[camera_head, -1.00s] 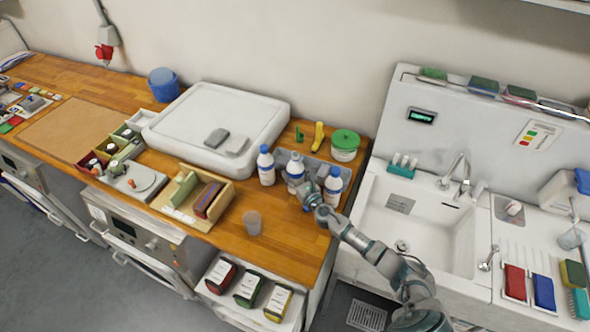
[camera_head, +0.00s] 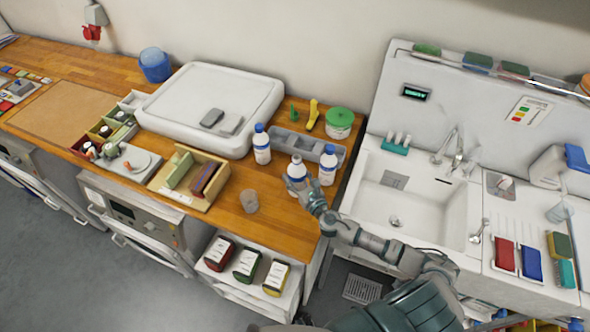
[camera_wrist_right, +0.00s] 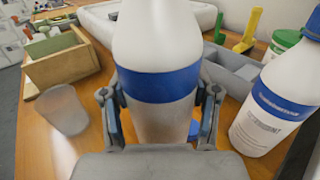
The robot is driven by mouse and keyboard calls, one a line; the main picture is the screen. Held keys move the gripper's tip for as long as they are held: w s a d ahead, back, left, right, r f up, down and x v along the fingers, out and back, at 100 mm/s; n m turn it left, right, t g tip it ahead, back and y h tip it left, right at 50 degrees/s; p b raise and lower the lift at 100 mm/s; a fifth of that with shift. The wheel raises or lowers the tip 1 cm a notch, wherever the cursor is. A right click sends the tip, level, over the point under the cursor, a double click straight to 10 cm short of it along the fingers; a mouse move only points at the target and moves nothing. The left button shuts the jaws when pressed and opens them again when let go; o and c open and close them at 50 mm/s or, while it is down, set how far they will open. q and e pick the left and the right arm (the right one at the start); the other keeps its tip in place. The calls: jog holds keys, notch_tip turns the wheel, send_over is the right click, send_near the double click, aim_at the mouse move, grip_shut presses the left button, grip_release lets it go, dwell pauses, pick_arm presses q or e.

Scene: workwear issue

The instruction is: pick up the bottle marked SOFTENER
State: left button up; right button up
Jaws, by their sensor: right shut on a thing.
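My right gripper (camera_head: 306,191) is shut on the middle bottle (camera_head: 297,172), which is upright in front of a grey tray (camera_head: 283,143). In the right wrist view the held bottle (camera_wrist_right: 157,40) has a plain blue band, and no readable name faces the camera. My right gripper's fingers (camera_wrist_right: 158,112) press on both sides of it; its cap is out of frame. A second bottle (camera_head: 328,166) stands close on the right; its label (camera_wrist_right: 268,118) is too blurred to read. A third bottle (camera_head: 262,146) stands at left. My left gripper is not in view.
A clear cup (camera_head: 249,201) stands left of my right gripper, beside a wooden box (camera_head: 222,190). A green-lidded tub (camera_head: 339,122) and a yellow object (camera_head: 313,114) are behind. The sink (camera_head: 400,200) lies right of the counter edge.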

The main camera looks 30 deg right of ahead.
jog(key=shift+s+a+r, duration=0.15)
jog(key=shift+s+a, duration=0.15)
jog(key=shift+s, duration=0.5)
jog(key=shift+d, duration=0.1)
dwell(1.3)
